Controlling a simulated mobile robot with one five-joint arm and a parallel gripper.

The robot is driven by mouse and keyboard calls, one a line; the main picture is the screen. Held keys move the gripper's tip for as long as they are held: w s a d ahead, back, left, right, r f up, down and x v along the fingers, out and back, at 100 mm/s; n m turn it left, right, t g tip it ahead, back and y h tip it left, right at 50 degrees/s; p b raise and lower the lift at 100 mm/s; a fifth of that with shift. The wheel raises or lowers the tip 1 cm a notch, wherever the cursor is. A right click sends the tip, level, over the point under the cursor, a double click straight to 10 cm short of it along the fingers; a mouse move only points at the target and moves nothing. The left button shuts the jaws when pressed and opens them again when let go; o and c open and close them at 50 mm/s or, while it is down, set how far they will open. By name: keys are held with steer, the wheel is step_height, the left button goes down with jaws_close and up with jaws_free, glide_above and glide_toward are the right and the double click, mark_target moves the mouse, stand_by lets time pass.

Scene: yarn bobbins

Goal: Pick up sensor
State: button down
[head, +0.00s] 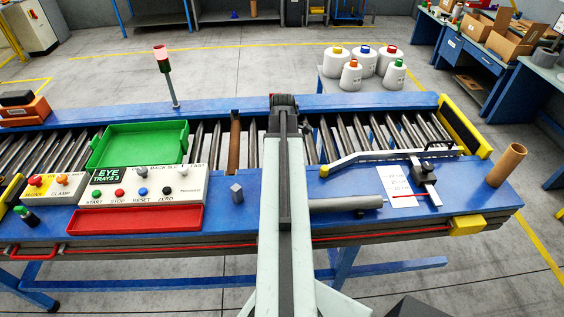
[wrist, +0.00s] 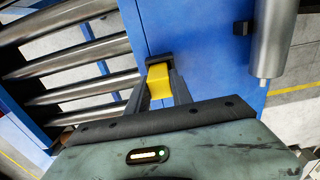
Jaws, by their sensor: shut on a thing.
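In the wrist view my gripper (wrist: 163,92) is shut on a small yellow block with a dark top end, which looks like the sensor (wrist: 159,80). The fingers lie on both sides of it, over the blue frame of the conveyor. I cannot tell whether the sensor touches the blue surface or is lifted off it. In the head view my arm covers the sensor and the fingertips.
A blue conveyor bench (head: 233,217) with metal rollers crosses the view. A button panel (head: 140,183), a green tray (head: 135,150) and a red tray (head: 138,218) are left of my arm. A grey cylinder (head: 345,203), a measuring slide (head: 424,172) and a cardboard tube (head: 506,166) are right.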

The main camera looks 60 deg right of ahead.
step_height(320, 180, up, 9)
steer(key=p, duration=0.8)
step_height(320, 180, up, 4)
steer(key=p, duration=0.4)
